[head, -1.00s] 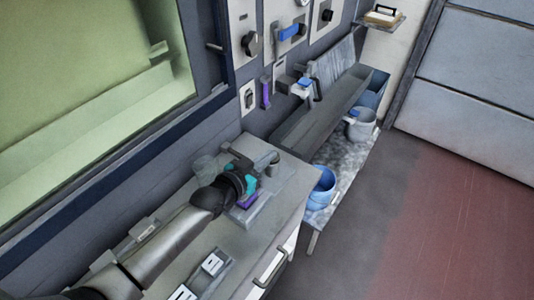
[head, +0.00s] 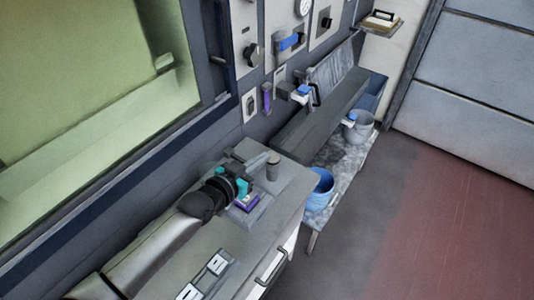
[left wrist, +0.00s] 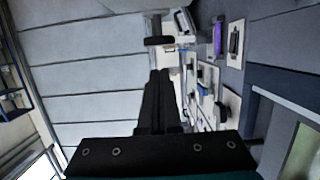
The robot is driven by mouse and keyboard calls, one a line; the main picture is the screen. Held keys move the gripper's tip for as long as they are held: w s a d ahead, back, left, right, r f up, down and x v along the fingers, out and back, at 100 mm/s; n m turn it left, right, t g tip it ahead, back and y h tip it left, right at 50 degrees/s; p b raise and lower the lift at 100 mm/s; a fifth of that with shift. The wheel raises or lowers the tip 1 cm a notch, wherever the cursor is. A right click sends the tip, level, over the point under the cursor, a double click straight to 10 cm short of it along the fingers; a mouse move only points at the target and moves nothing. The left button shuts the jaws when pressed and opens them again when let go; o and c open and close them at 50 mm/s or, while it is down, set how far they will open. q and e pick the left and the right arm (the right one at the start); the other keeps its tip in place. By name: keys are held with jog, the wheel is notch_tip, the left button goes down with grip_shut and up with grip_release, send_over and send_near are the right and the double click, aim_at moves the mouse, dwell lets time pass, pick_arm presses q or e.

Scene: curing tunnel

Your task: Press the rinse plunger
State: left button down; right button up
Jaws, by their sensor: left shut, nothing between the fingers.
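A short grey upright cylinder with a darker top (head: 273,167), which looks like the rinse plunger, stands on a grey base plate at the far end of the counter. My left gripper (head: 247,178) is shut and empty, with teal parts on it. It is just left of the cylinder in the head view, and a gap shows between them. In the left wrist view, the shut black fingers (left wrist: 158,78) point at a dark cap on a short post (left wrist: 158,41), apart from it. The height of the fingers against the cap is hard to judge. My right gripper is out of view.
A purple-and-white block (head: 247,202) lies beside the gripper on the counter (head: 205,240). Black-and-white switches sit nearer. Beyond the counter are a blue bucket (head: 320,186), a grey bucket (head: 358,127) and a trough. Wall plates with knobs and a purple handle (head: 267,98) are behind.

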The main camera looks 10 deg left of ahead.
pick_arm(q)
jog(key=shift+v, duration=3.15)
jog(key=shift+b, duration=0.3)
jog(key=r+b, duration=0.1)
jog(key=b, duration=0.4)
jog(key=shift+r+b, duration=0.4)
jog(key=shift+s+r+b, duration=0.1)
jog(key=shift+r+b, duration=0.25)
jog(key=shift+r, duration=0.05)
send_over(273, 158)
jog(key=s+a, duration=0.1)
jog(key=s, duration=0.2)
notch_tip(273, 158, down, 2)
jog(key=shift+w+f+b, duration=0.25)
jog(key=shift+f+b, duration=0.15)
jog(key=shift+f, duration=0.7)
jog(key=shift+w+f+b, duration=0.2)
jog(key=shift+f+b, duration=0.15)
jog(key=shift+f, duration=0.75)
